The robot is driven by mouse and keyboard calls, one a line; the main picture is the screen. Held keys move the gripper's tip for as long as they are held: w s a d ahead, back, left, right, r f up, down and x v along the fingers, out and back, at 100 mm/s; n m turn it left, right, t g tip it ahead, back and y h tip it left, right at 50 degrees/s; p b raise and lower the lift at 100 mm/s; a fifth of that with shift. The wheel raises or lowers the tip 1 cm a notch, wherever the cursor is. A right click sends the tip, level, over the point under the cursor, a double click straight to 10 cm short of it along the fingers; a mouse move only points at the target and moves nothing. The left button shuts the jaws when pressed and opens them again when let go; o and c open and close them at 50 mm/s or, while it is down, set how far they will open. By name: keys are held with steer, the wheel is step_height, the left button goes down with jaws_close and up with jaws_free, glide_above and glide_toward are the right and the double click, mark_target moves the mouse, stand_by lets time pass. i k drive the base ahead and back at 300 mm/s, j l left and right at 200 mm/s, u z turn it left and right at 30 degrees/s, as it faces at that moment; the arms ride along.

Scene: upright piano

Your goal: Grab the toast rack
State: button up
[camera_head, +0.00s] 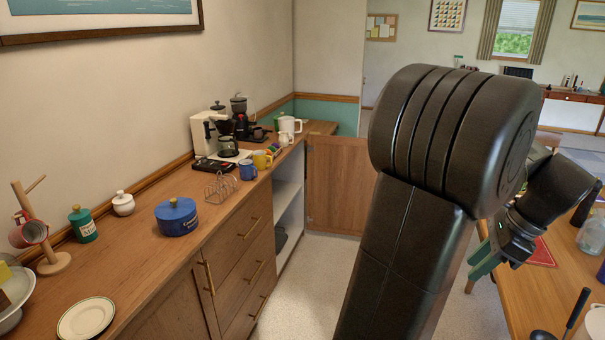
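The toast rack (220,188) is a small wire rack standing on the wooden sideboard, just left of a blue mug and behind the blue lidded pot. It looks empty. My gripper (474,266) is at the right, past my large black arm link, beside the table on the right and far from the rack. Its fingers look dark green and point down and left. The view is too small and partly covered to tell whether they are apart. I see nothing held in them.
The sideboard (150,250) carries a blue lidded pot (177,217), blue mug (248,170), yellow mug (262,160), coffee maker (207,130), plate (86,318) and mug tree (52,262). An open cabinet door (338,185) juts into the aisle. The floor (310,285) before the drawers is clear.

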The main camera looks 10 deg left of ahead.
mark_target(220, 183)
steer(key=i+l+u, duration=0.3)
steer(key=i, duration=0.25)
steer(key=i+l+u, duration=0.15)
steer(key=i+u, duration=0.2)
steer(key=i, duration=0.15)
steer(key=i+l+u, duration=0.1)
steer(key=u, duration=0.35)
steer(key=i+l+u, duration=0.2)
steer(key=u, duration=0.25)
steer(key=i+l+u, duration=0.25)
steer(key=u, duration=0.25)
steer(key=i+l+u, duration=0.15)
steer(key=u, duration=0.3)
steer(key=i+l+u, duration=0.25)
steer(key=l+u, duration=0.3)
steer(key=l, duration=0.15)
